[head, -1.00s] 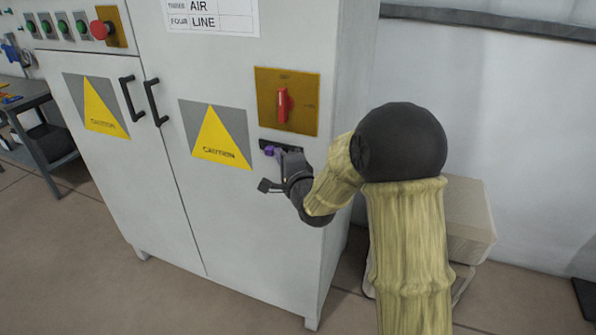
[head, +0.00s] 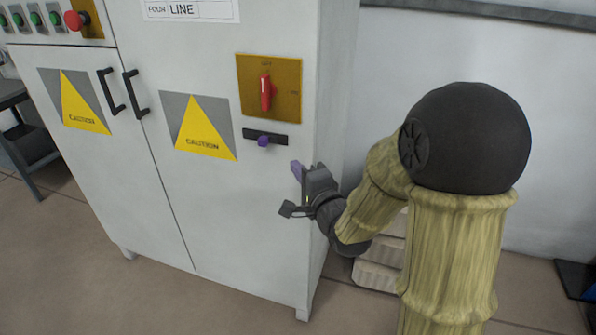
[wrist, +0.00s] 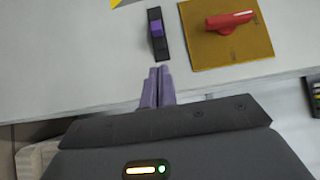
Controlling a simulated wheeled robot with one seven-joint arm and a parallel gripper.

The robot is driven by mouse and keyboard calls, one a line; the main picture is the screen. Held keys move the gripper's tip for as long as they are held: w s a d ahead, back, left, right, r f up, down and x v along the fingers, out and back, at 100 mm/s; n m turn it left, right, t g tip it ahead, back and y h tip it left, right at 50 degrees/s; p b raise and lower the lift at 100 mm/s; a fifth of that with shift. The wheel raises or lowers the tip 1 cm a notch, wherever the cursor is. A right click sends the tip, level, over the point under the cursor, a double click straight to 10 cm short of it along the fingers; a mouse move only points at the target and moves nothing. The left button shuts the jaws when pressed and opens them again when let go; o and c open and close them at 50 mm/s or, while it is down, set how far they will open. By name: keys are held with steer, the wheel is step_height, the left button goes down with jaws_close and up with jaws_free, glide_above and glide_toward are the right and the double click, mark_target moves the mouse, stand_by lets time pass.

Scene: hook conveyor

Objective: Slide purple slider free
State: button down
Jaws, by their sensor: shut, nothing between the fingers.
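The purple slider (head: 263,141) is a small knob in a black horizontal track (head: 279,138) on the cabinet's right door, below the red switch. My gripper (head: 296,170) is below and right of the track, apart from the slider. Its purple fingers (wrist: 157,84) are together and empty in the wrist view, pointing toward the cabinet.
A red rotary switch (head: 266,93) on a yellow-brown plate (head: 290,72) sits just above the track. Two black door handles (head: 136,93) stick out to the left. The cabinet front around the track is clear. Pale stacked blocks (head: 378,276) stand on the floor behind my arm.

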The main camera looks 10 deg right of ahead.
steer(key=s+d+f+n+g+h, duration=0.5)
steer(key=s+d+f+n+g, duration=0.25)
steer(key=f, duration=0.25)
steer(key=s+d+f+n+g+h, duration=0.1)
steer(key=s+f+n+g, duration=0.2)
steer(key=s, duration=0.9)
steer(key=n+g, duration=0.3)
steer(key=shift+d+f+g, duration=0.15)
steer(key=shift+d+g, duration=0.2)
